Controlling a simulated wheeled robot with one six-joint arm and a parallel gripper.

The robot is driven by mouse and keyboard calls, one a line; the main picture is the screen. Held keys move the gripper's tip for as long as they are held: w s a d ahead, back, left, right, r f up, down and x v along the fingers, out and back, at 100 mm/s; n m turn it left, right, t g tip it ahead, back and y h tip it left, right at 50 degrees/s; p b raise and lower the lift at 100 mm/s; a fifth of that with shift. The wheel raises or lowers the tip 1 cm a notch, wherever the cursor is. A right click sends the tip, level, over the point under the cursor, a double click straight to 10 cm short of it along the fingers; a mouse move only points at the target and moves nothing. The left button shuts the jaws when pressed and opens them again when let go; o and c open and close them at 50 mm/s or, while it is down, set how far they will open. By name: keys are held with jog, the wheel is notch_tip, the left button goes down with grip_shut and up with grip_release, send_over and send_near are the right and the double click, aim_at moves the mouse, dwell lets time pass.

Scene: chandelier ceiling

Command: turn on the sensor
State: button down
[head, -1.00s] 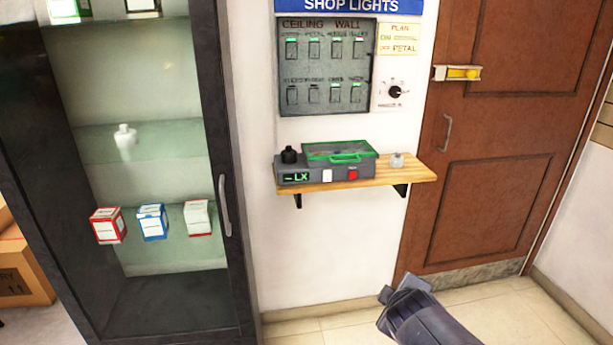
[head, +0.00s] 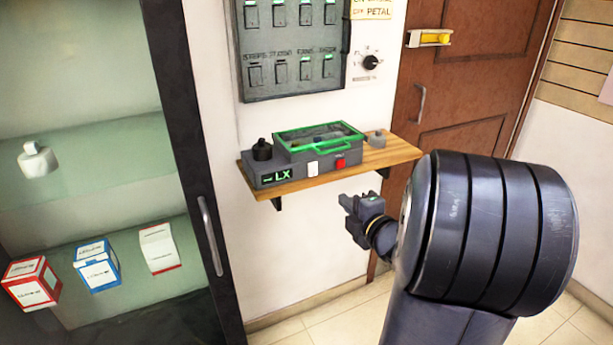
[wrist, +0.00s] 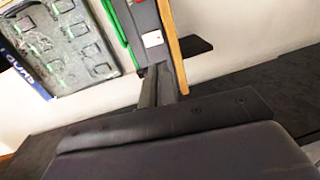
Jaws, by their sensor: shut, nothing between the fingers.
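The sensor is a grey box (head: 303,160) on a wooden wall shelf (head: 385,155). Its front has a green-lit display (head: 276,177) reading dashes and LX, a white switch (head: 313,169) and a red switch (head: 340,162). A black round knob-like part (head: 262,149) stands on its left end. A green-framed clear lid (head: 318,140) covers its top. My gripper (head: 349,203) is shut and empty, in front of and below the shelf's right half, apart from the box. The wrist view shows the white switch (wrist: 152,39) beyond my fingers (wrist: 158,88).
A switch panel (head: 293,45) and a dial (head: 371,62) are on the wall above. A small grey weight-like object (head: 377,139) sits on the shelf's right end. A glass cabinet with boxes (head: 97,265) stands left; a brown door (head: 480,85) is right.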

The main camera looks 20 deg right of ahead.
aim_at(313, 175)
dwell(0.3)
jog(key=w, duration=0.4)
jog(key=w+f, duration=0.1)
jog(key=w, duration=0.8)
jog(key=shift+w+a+f+p, duration=0.25)
jog(key=shift+w+f+p, duration=0.05)
jog(key=shift+w+p, duration=0.1)
jog(key=shift+f, duration=0.1)
jog(key=shift+w+f+b, duration=0.15)
jog(key=shift+f+b, duration=0.15)
jog(key=shift+b, duration=0.9)
jog(key=shift+r, duration=0.3)
